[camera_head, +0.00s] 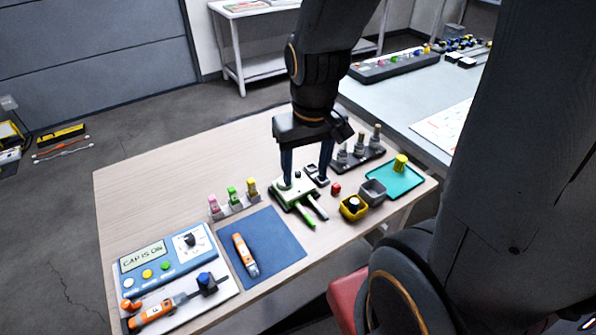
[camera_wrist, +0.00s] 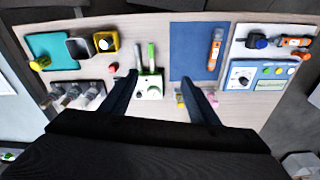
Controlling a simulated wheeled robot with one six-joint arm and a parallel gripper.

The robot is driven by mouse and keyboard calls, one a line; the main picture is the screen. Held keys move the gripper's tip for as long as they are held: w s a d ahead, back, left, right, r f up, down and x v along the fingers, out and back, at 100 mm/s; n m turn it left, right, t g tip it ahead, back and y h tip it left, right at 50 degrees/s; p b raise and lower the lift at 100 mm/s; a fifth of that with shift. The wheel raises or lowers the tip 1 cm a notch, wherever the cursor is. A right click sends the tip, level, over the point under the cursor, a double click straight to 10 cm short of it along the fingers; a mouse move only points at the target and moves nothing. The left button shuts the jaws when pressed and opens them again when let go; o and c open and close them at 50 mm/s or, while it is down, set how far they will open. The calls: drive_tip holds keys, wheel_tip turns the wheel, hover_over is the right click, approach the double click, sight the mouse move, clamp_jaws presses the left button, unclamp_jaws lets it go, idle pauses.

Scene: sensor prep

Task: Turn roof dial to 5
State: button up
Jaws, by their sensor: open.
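A blue console (camera_head: 165,255) stands at the left front of the table. Its dial (camera_head: 190,241) is a dark knob on a white marked face; the number it points to is too small to read. The console's screen reads "CAP IS ON". In the wrist view the blue console (camera_wrist: 262,75) is at the right, with its dial (camera_wrist: 243,79) uncovered. My gripper (camera_head: 306,172) is open, pointing down over the green and white device (camera_head: 285,195), well to the right of the console. In the wrist view my gripper (camera_wrist: 158,80) shows nothing between its fingers.
A blue mat (camera_head: 275,240) with an orange tool (camera_head: 244,255) lies between console and gripper. Pink, green and yellow pieces stand in a rack (camera_head: 236,209) behind it. A yellow bin (camera_head: 353,208), grey bin (camera_head: 372,192) and teal tray (camera_head: 410,178) are right.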

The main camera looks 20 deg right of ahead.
drive_tip(key=w+f+n, duration=0.1)
drive_tip(key=w, duration=0.2)
drive_tip(key=w+d+f+n, duration=0.1)
drive_tip(key=w, duration=0.2)
drive_tip(key=w+d+f+n, duration=0.1)
drive_tip(key=w, duration=0.2)
drive_tip(key=shift+w+f+g+b, duration=0.25)
drive_tip(key=shift+f+g+b, duration=0.1)
drive_tip(key=shift+g+b, duration=0.05)
drive_tip(key=c, duration=0.7)
drive_tip(key=shift+o, duration=0.2)
drive_tip(key=n, duration=0.4)
hover_over(298, 172)
drive_tip(key=shift+g, duration=0.3)
wheel_tip(298, 172, down, 6)
drive_tip(key=shift+s+r+b, duration=0.1)
drive_tip(key=shift+b, duration=0.2)
drive_tip(key=shift+f+p, duration=0.9)
drive_tip(key=shift+f, duration=2.9)
clamp_jaws()
